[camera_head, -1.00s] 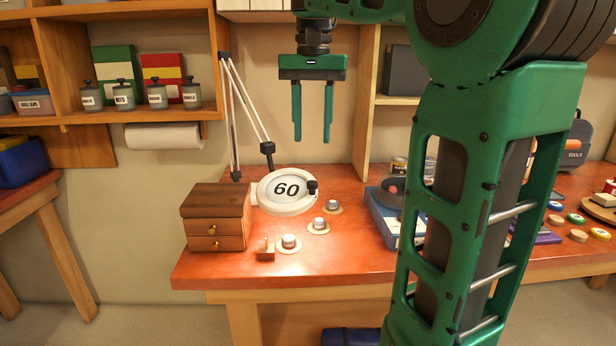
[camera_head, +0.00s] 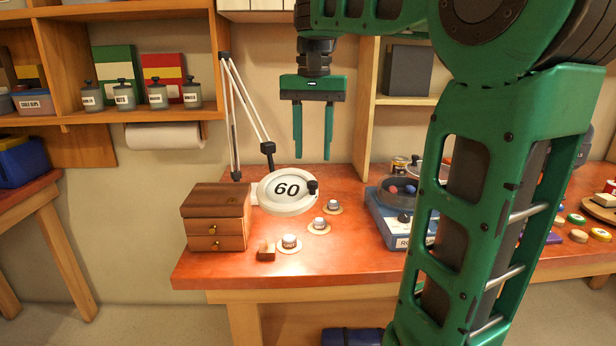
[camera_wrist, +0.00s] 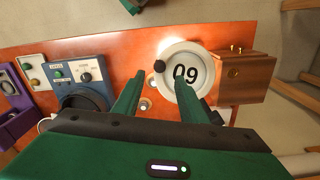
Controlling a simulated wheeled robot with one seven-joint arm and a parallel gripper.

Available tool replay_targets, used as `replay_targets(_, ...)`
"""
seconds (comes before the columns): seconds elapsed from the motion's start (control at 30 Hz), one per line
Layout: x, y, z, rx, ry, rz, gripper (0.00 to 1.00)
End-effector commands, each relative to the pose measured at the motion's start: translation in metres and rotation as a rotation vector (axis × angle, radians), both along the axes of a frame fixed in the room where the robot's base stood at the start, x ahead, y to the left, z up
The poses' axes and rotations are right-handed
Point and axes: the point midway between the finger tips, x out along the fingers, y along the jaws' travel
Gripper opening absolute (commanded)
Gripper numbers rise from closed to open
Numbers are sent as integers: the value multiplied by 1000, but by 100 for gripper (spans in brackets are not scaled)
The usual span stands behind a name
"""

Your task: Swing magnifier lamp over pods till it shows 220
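The magnifier lamp (camera_head: 286,191) has a round white head with a dark knob (camera_head: 313,187) on its right rim. Its lens reads 60, and a jointed arm (camera_head: 246,112) carries it from the back of the bench. Several small pods, such as this one (camera_head: 319,224), sit on round pads to the right of and below the lamp head. My gripper (camera_head: 313,158) is open and empty, pointing down above and behind the lamp head. In the wrist view the lamp head (camera_wrist: 187,70) appears turned over, partly behind one finger of my gripper (camera_wrist: 165,88), with its knob (camera_wrist: 159,66) between the fingers.
A wooden drawer box (camera_head: 215,217) stands left of the lamp head. A blue device (camera_head: 393,226) stands on the orange bench (camera_head: 345,262) to the right, partly behind my arm. A small wooden block (camera_head: 266,251) lies near the front edge. A wooden upright (camera_head: 366,95) rises behind.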

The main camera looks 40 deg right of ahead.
Motion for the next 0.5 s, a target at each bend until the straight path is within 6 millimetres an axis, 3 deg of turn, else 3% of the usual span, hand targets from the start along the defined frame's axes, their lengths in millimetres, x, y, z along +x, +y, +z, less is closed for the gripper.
replay_targets(0.5,0,1,-61,1,1,0,38)
